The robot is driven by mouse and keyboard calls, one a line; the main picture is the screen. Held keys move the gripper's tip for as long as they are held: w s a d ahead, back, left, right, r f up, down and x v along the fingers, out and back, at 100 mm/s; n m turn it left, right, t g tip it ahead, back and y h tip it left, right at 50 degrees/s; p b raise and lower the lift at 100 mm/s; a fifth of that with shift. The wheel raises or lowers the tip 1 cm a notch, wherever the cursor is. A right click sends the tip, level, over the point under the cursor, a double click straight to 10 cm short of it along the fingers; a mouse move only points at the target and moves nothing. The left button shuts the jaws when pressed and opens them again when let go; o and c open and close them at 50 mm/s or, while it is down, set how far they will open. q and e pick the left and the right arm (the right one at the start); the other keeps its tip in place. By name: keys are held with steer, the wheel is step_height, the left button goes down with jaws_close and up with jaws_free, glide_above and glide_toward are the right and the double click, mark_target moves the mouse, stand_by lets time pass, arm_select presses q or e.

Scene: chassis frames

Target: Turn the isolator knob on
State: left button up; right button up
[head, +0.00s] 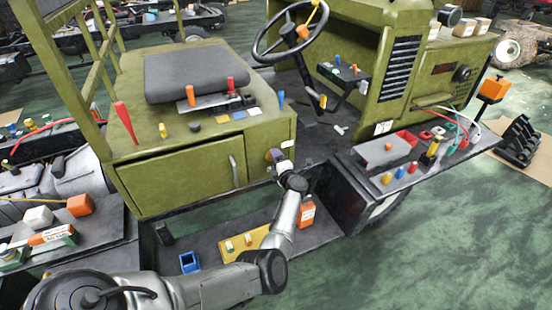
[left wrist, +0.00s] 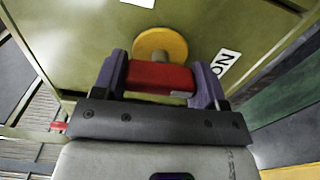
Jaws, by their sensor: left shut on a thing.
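The isolator knob has a red bar handle (left wrist: 158,77) in front of a round yellow plate (left wrist: 160,42) on the olive-green panel. The handle lies nearly level across the left wrist view. A white ON label (left wrist: 224,63) sits just right of the plate, tilted. Another white label (left wrist: 140,2) is cut off at the top edge. My left gripper (left wrist: 162,72) is shut on the red handle, with one purple finger at each end. In the head view my left gripper (head: 277,160) is at the front corner of the green body and mostly hides the knob.
A steering wheel (head: 291,33) and seat (head: 196,73) are above. A side tray (head: 410,168) holds tools at right.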

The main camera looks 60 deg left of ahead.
arm_select(q)
steer(key=shift+m, duration=0.4)
stand_by(0.3)
steer(key=o, duration=0.9)
steer(key=shift+o, duration=0.2)
steer(key=s+d+p, duration=0.2)
steer(key=d, duration=1.1)
steer(key=shift+d+p, duration=0.35)
